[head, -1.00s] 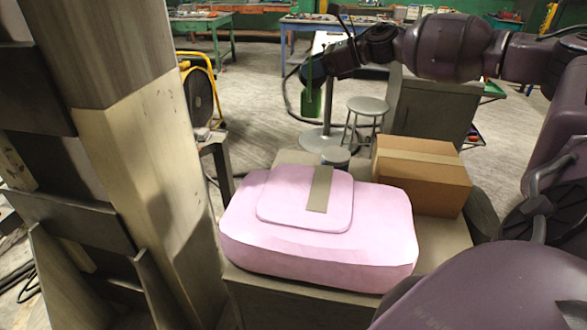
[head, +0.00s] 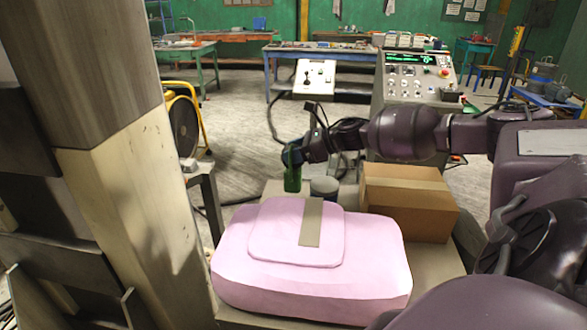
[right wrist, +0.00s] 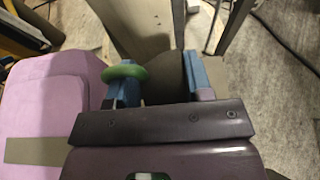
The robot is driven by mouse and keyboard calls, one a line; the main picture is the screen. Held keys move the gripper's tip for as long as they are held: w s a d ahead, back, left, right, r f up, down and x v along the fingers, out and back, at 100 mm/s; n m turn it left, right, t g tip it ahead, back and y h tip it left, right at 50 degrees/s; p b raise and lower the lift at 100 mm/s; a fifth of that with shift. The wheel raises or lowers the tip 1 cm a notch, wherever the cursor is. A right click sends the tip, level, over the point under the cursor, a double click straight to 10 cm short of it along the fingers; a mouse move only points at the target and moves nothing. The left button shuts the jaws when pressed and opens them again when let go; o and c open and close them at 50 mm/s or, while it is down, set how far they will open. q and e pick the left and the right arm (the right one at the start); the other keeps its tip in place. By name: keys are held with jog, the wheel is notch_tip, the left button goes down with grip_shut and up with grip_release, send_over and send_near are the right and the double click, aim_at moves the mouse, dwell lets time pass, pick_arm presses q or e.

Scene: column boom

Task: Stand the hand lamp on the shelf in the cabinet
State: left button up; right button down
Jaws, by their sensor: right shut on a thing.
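A green thing (head: 292,170), which I take to be the hand lamp, hangs upright from my right gripper (head: 291,153). The gripper is shut on it, beyond the pink padded bundle in the head view. In the right wrist view a green disc (right wrist: 125,72) shows at the left blue finger of my right gripper (right wrist: 160,85); the rest of the lamp is hidden there. I cannot make out the shelf or the cabinet. My left gripper is not in view.
The pink bundle (head: 375,265), a cardboard box (head: 410,203) and a grey canister (head: 324,188) stand on a low surface. A thick post (head: 130,190) blocks the left. A yellow-framed fan (head: 184,125) stands behind it. A control console (head: 412,85) stands farther back; open floor (head: 235,110) lies left of it.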

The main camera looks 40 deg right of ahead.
aim_at(293, 170)
jog(key=shift+f, duration=2.85)
jog(key=c, duration=1)
grip_release()
jog(key=shift+f, duration=0.15)
jog(key=o, duration=0.5)
jog(key=shift+r, duration=0.2)
